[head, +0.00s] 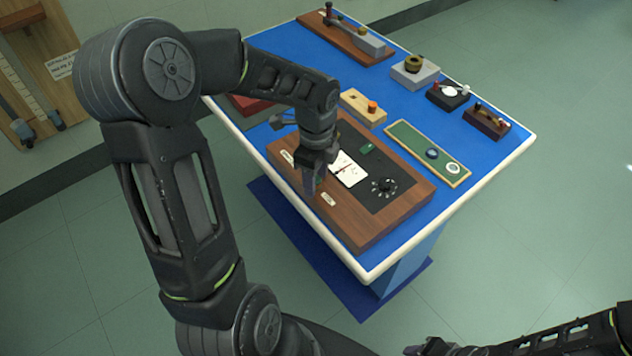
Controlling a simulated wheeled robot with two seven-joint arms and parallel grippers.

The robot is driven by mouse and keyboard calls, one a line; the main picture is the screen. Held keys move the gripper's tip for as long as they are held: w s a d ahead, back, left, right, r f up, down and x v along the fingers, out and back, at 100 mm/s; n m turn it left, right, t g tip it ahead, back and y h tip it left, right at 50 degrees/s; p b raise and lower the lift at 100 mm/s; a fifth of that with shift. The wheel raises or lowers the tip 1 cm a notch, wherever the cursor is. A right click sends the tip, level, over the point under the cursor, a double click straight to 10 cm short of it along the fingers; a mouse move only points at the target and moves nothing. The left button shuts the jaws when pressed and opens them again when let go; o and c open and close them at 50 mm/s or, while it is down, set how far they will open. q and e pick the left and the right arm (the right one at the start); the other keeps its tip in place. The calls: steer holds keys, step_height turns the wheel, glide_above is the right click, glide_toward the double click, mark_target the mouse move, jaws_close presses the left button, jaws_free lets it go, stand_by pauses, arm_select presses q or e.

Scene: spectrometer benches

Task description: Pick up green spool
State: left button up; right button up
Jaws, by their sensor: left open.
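A small dark green piece (366,148), which looks like the green spool, lies on the black panel of a wooden-framed instrument (395,222). It is just right of a white dial card (348,170). My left gripper (316,172) points down over the left part of this instrument, left of the dial card and apart from the green piece. Its jaws are open and I see nothing held in them. My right gripper (430,348) shows only in part at the bottom edge, off the bench, and its jaws cannot be made out.
The blue bench top (468,172) has a pale raised rim. A green tray (408,141) with round pieces lies right of the instrument. A wooden block with an orange knob (356,105) stands behind it. Several small devices stand along the far side. A black knob (383,187) rises from the panel.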

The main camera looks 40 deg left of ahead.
stand_by(0.4)
arm_select(q)
jaws_close()
stand_by(0.4)
